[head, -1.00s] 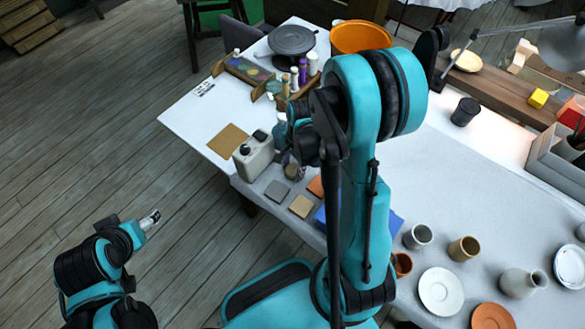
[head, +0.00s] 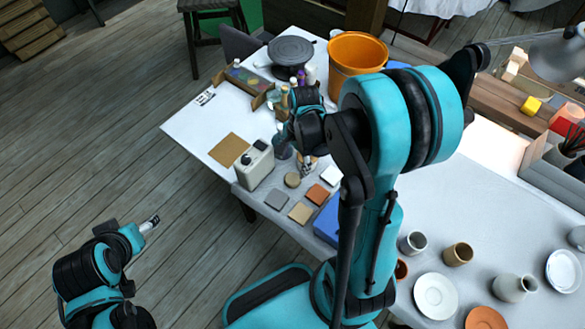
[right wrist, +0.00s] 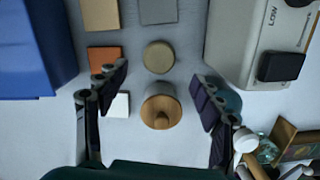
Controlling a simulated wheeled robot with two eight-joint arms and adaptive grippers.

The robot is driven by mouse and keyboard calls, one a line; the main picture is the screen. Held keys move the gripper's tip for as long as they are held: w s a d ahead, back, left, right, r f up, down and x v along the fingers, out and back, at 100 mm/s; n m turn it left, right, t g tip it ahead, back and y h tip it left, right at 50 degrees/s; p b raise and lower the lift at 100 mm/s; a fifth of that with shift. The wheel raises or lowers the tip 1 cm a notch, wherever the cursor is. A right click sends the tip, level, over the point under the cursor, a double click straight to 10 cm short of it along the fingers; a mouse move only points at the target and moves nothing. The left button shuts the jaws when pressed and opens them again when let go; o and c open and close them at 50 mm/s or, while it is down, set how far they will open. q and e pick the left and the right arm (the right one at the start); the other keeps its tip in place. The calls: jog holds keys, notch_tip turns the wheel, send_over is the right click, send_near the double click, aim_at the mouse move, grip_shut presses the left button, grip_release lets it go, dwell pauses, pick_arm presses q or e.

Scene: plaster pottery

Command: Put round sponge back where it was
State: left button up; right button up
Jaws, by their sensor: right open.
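A tan round disc (head: 292,180), which looks like the round sponge, lies flat on the table; it also shows in the right wrist view (right wrist: 159,57). A round wooden piece with a knob (right wrist: 161,112) sits just beside it, with a small gap. My right gripper (right wrist: 160,78) is open and empty above these two, its fingers on either side; in the head view (head: 305,165) the arm partly hides its fingers. My left gripper (head: 150,224) is away from the table at the left, over the floor; its jaws are too small to read.
Square tiles (head: 300,212) and a blue block (head: 328,222) lie near the disc. A beige device (head: 255,168) stands left of it. An orange bucket (head: 356,55) and dark turntable (head: 290,52) are at the back. Cups and plates (head: 436,294) fill the right front.

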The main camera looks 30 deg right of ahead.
jog(key=s+a+r+n+t, duration=0.2)
jog(key=a+r+n+t, duration=0.1)
jog(key=r+n, duration=0.5)
jog(key=s+a+r+n+t+h, duration=0.1)
jog(key=s+a+r+n+t, duration=0.2)
jog(key=r+n, duration=0.5)
jog(key=shift+s+a+t+p, duration=0.15)
jog(key=shift+a+t+p, duration=0.3)
jog(key=shift+a+t, duration=0.3)
jog(key=shift+f+b, duration=0.35)
jog(key=shift+b, duration=0.05)
